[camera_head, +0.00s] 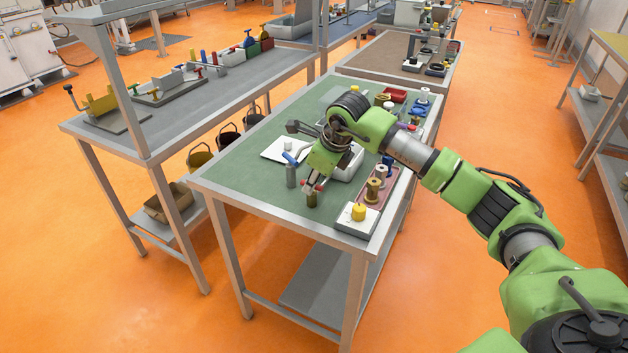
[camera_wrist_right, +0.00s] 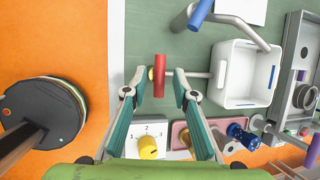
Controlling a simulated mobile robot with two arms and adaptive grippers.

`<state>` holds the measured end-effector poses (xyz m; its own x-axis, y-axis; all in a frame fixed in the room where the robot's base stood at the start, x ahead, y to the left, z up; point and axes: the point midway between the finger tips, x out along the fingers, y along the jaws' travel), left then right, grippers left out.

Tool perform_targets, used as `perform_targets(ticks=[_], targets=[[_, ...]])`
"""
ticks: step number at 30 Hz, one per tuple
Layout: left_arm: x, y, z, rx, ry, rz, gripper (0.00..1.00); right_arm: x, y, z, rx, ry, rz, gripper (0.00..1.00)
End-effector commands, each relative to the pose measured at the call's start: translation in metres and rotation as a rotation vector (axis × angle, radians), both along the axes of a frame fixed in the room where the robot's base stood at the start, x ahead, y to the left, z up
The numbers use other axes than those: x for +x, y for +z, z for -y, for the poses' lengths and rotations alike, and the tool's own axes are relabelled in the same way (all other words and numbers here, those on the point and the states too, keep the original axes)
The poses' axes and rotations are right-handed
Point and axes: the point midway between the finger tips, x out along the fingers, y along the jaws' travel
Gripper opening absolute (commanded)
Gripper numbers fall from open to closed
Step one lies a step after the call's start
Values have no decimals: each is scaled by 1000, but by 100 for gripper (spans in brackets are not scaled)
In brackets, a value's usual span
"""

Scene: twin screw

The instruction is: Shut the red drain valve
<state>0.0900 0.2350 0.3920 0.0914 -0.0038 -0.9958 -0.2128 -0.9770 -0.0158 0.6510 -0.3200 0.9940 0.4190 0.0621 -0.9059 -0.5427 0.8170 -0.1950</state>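The red drain valve handle (camera_wrist_right: 160,82) is a red bar that stands up-down in the right wrist view. It lies crosswise to a thin grey pipe (camera_wrist_right: 192,74) from the white basin (camera_wrist_right: 248,75). My right gripper (camera_wrist_right: 159,82) is open, with one finger on each side of the red handle. Gaps show between the handle and both fingers. My left gripper is out of view.
A blue handle (camera_head: 290,158) on a grey post stands close left of the gripper. A white box with a yellow knob (camera_head: 358,212) sits at the front corner, beside a pinkish tray with spools (camera_head: 374,187). The bench's front-left top is clear.

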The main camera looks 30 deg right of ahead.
Motion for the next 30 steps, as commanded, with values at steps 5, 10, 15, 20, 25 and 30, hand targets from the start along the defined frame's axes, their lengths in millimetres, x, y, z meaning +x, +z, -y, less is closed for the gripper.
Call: perform_targets(ticks=[5,10,15,20,25,30], targets=[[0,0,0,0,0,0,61,0,0,0,0,1,0,28],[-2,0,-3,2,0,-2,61,-1,1,0,0,1,0,28],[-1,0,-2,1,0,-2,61,-8,18,2,-2,1,3,28],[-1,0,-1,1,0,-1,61,-22,49,4,-3,2,4,28],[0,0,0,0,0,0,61,-36,81,6,-1,0,4,28],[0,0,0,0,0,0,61,-46,101,7,-2,1,2,28]])
